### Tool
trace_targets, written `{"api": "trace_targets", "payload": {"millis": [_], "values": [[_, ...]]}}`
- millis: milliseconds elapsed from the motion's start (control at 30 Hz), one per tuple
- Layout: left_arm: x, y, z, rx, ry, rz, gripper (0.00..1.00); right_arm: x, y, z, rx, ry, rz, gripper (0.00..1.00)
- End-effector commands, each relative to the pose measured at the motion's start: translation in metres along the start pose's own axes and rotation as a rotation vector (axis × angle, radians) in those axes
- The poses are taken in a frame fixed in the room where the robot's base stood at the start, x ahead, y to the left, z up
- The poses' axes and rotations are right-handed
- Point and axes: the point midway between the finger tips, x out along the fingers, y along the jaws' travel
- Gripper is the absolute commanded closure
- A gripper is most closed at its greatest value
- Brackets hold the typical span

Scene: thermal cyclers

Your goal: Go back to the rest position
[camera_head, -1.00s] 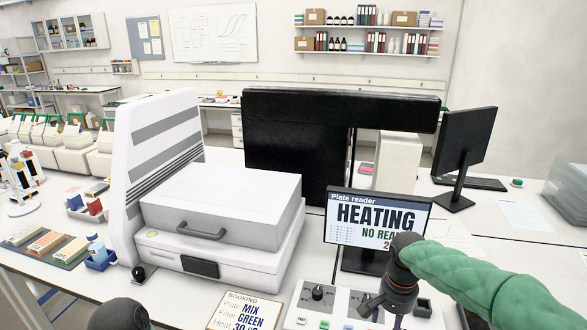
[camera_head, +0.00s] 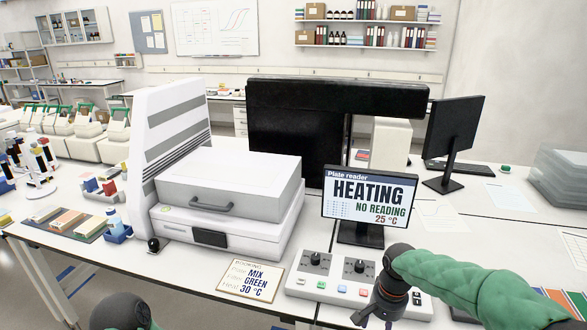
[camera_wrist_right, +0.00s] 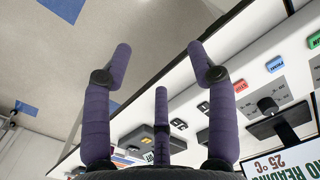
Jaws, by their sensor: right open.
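My right gripper (camera_head: 372,312) is at the bottom of the head view, just in front of the right end of the control panel (camera_head: 318,292). My green right arm (camera_head: 480,280) reaches in from the right. In the right wrist view the purple fingers of this gripper (camera_wrist_right: 160,62) are spread apart with nothing between them. A dark rounded part of my left arm (camera_head: 120,312) shows at the bottom left; the left gripper itself is not visible. The plate reader screen (camera_head: 368,200) reads HEATING, NO READING, 25 °C.
The white plate reader (camera_head: 235,190), with its lid down, stands left of the panel. A booking card (camera_head: 248,282) lies before it, reading MIX, GREEN, 30 °C. Bottles and racks (camera_head: 105,190) stand at left. The floor in front of the table edge is clear.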

Motion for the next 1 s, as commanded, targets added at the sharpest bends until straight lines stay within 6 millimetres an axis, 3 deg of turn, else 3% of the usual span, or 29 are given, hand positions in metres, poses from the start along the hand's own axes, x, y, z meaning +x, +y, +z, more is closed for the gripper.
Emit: {"api": "trace_targets", "payload": {"millis": [267,433,700,833,1000], "values": [[0.004,-0.002,0.001,0.000,-0.002,0.000,0.44,0.076,-0.017,0.018,-0.091,-0.047,-0.065,0.42],[0.008,-0.003,0.001,0.000,-0.002,0.000,0.44,0.146,-0.027,0.044,-0.160,-0.083,-0.132,0.42],[0.017,-0.006,0.000,0.000,-0.002,0.000,0.44,0.269,-0.026,0.126,-0.247,-0.115,-0.254,0.42],[0.020,-0.007,0.000,0.000,-0.002,0.000,0.44,0.310,-0.015,0.169,-0.271,-0.108,-0.284,0.42],[0.023,-0.008,0.000,0.000,-0.002,0.000,0.44,0.339,0.002,0.209,-0.291,-0.087,-0.291,0.42]]}}
